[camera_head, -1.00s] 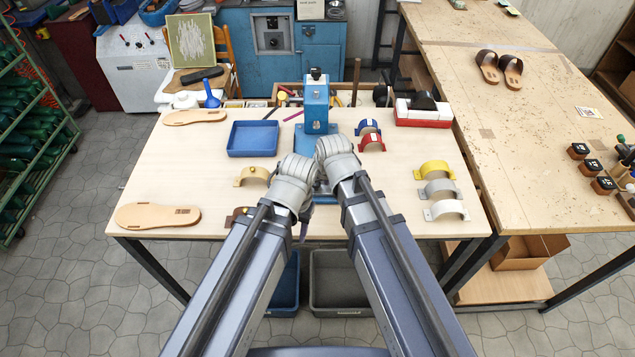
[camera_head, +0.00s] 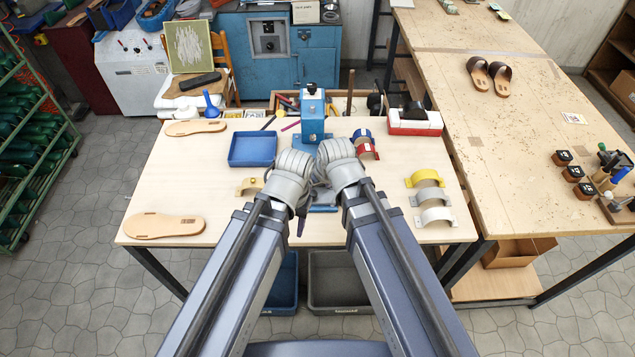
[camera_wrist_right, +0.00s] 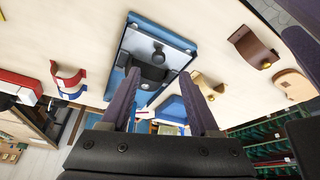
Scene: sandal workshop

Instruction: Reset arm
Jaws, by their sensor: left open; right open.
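My two arms reach forward side by side over the worktable (camera_head: 225,215), wrists close together near its middle. My left gripper (camera_head: 302,222) is lower, mostly hidden by its wrist; only a dark finger shows, pointing down. My right gripper is hidden behind its wrist in the head view. In the right wrist view the right gripper (camera_wrist_right: 160,78) is open, its two dark fingers apart with nothing held between them. Beyond the fingers the blue press (camera_wrist_right: 155,60) shows; in the head view the press (camera_head: 312,115) stands just beyond my wrists.
A blue tray (camera_head: 252,148), sandal soles (camera_head: 165,225), coloured strap pieces (camera_head: 426,178) and a red-white block (camera_head: 415,122) lie around my arms. A side table (camera_head: 510,150) with finished sandals (camera_head: 489,78) stands right.

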